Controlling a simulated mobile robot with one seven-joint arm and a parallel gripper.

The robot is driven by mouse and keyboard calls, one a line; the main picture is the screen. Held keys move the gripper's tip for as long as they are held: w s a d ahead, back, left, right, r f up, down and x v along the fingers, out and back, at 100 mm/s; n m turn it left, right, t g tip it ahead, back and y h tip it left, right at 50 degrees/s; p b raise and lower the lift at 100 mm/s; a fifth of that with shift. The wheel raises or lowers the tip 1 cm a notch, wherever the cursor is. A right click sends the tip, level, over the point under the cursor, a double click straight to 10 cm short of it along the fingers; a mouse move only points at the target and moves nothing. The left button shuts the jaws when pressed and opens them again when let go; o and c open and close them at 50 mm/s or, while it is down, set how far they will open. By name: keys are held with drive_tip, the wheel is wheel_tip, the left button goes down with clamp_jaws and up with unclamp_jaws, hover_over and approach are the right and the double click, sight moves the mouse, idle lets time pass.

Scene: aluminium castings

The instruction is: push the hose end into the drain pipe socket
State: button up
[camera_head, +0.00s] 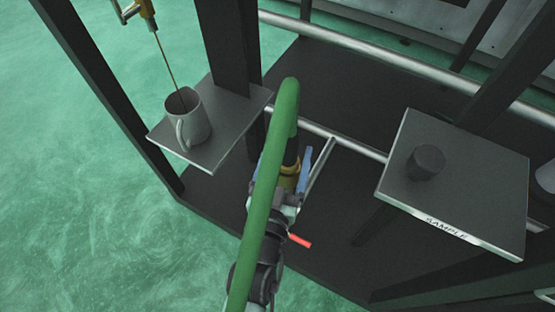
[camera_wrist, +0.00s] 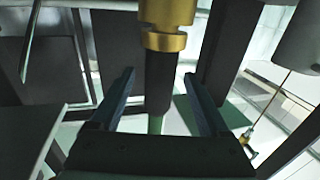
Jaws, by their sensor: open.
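The green hose (camera_head: 264,190) rises from the bottom in the head view, bends over and runs down to a black sleeve (camera_head: 291,150) with a brass collar (camera_head: 289,170). In the wrist view the brass collar (camera_wrist: 165,35) is at the top, with the black sleeve (camera_wrist: 159,85) and a bit of green hose (camera_wrist: 155,124) below it. My gripper (camera_wrist: 159,76) is open, one finger on each side of the sleeve, with visible gaps. In the head view the hose partly covers my gripper (camera_head: 283,162). I cannot make out a separate drain pipe socket.
A mug (camera_head: 188,119) stands on a small shelf (camera_head: 222,151) at left, under a brass tap (camera_head: 140,12) with a thin brown stream. A SAMPLE shelf (camera_head: 478,212) at right bears a dark cylinder (camera_head: 426,162). Dark posts (camera_head: 110,90) and pale rails (camera_head: 365,48) surround the spot.

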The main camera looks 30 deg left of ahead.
drive_tip(key=v, duration=0.8)
drive_tip(key=shift+s, duration=0.15)
